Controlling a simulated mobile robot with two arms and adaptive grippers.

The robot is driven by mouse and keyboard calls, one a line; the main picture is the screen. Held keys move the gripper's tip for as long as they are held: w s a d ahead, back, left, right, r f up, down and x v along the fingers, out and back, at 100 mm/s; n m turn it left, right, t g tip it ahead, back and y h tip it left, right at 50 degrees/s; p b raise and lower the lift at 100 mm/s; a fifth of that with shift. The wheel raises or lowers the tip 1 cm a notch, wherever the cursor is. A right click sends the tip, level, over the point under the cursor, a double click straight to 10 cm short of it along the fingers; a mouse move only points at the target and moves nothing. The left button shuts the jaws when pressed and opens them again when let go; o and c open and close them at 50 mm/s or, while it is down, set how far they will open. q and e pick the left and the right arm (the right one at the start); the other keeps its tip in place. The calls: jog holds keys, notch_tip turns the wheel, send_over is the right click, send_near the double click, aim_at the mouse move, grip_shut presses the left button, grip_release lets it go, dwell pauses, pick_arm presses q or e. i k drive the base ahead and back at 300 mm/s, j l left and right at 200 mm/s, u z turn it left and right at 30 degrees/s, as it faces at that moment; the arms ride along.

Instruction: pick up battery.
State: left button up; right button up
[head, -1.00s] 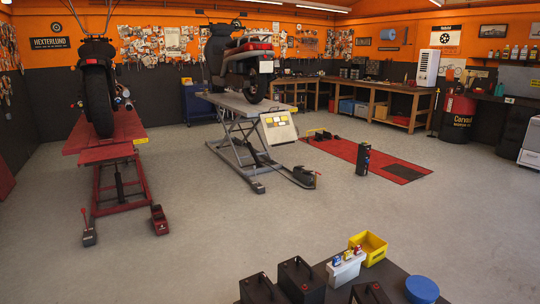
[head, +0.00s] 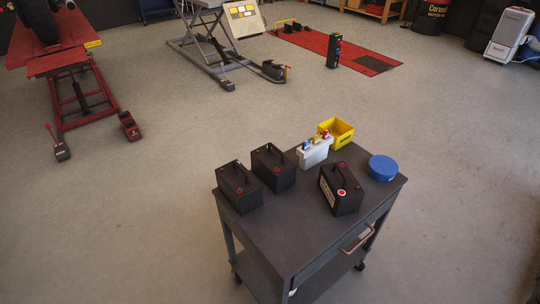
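Three black batteries with carry handles stand on a dark grey cart (head: 285,238) in the head view. One battery (head: 238,188) is at the cart's left corner. A second battery (head: 273,168) is just right of and behind it. A third battery (head: 341,190), with a red and white round mark, stands apart nearer the cart's right side. All three are upright. Neither of my grippers shows in the head view.
The cart also holds a white box with small bottles (head: 314,152), a yellow bin (head: 336,134) and a blue round container (head: 382,168). A red lift (head: 75,85) and grey lift (head: 205,45) stand behind. Floor around the cart is clear.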

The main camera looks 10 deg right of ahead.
aim_at(278, 171)
jog(key=l+u, duration=0.75)
jog(key=l, duration=0.2)
